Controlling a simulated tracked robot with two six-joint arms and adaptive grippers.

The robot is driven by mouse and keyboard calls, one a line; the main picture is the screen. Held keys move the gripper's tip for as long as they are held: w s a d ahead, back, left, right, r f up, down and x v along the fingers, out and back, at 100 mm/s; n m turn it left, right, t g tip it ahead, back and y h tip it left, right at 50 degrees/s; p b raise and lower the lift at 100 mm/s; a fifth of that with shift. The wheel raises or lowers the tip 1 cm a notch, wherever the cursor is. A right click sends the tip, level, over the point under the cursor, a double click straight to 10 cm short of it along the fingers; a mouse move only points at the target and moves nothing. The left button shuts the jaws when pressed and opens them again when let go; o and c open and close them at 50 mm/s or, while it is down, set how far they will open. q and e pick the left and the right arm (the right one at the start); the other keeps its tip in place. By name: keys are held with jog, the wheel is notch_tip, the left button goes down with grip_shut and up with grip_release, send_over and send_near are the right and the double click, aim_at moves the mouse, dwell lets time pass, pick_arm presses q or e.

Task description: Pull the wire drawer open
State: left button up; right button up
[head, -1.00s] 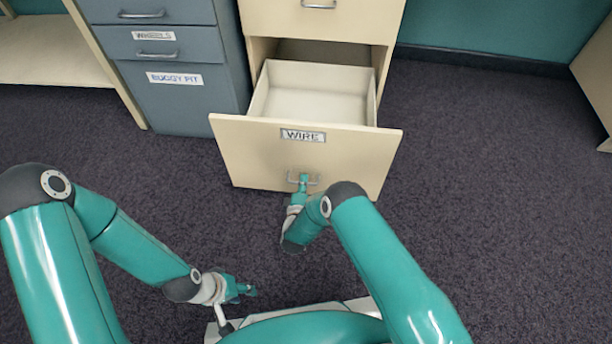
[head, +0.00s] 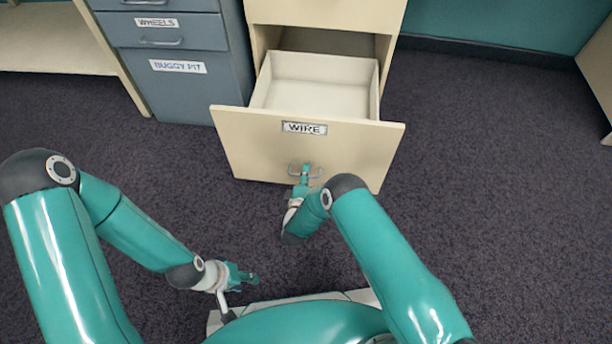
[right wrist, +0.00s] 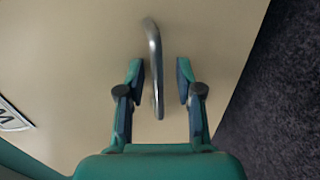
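The wire drawer (head: 255,151) is a cream drawer labelled WIRE, standing well out of its cabinet, with a pale, empty-looking interior. Its metal handle (head: 293,171) is low on the front. My right gripper (head: 306,172) is at this handle.
The cream cabinet (head: 385,12) stands behind the drawer. A grey-blue cabinet (head: 180,100) with WHEELS and BUGGY PIT labels stands to its left. A shelf unit (head: 60,60) is further left. Dark carpet (head: 480,190) is clear on the right.

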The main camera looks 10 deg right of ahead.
jog(key=v, duration=1.2)
jog(key=shift+f, duration=0.1)
